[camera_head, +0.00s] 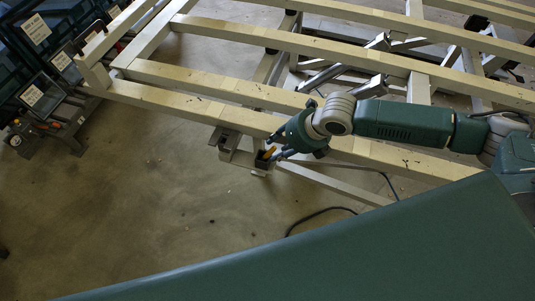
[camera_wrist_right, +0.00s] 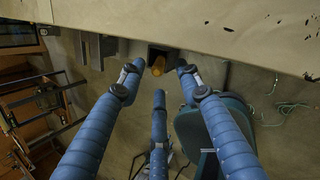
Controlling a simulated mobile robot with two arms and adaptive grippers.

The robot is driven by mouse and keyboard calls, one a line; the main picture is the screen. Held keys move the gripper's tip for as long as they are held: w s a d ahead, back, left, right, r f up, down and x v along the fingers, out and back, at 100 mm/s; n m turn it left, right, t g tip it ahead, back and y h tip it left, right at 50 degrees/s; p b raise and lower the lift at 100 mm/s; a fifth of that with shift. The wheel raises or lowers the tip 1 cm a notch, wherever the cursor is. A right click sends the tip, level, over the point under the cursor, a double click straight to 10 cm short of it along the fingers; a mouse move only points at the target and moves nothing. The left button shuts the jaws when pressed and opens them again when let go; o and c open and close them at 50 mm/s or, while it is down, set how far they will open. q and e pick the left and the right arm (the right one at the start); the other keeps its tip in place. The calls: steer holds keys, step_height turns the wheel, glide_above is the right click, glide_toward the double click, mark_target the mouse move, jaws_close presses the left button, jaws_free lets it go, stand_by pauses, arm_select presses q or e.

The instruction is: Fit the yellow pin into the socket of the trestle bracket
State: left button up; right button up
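The yellow pin (camera_head: 268,153) shows as a small orange-yellow piece at the dark socket (camera_head: 262,161) of the trestle bracket (camera_head: 236,155), below the wooden beam. In the right wrist view, the pin's round end (camera_wrist_right: 158,66) sits in front of or inside the dark square socket (camera_wrist_right: 151,53); how deep it goes I cannot tell. My right gripper (camera_head: 273,149) is at the bracket. In the wrist view its blue fingers (camera_wrist_right: 158,74) are spread on either side of the pin, with visible gaps between fingertips and pin. My left gripper is not in view.
Long wooden beams (camera_head: 215,86) of the frame run across above the bracket. A metal strut (camera_head: 332,185) slants right below it. A dark cable (camera_head: 318,213) lies on the floor. Racks with labels (camera_head: 45,95) stand at the left. Floor left of the bracket is clear.

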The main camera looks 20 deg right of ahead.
mark_target(271, 152)
steer(key=shift+p+x, duration=0.5)
steer(key=shift+x, duration=2.25)
steer(key=shift+r, duration=0.1)
jaws_close()
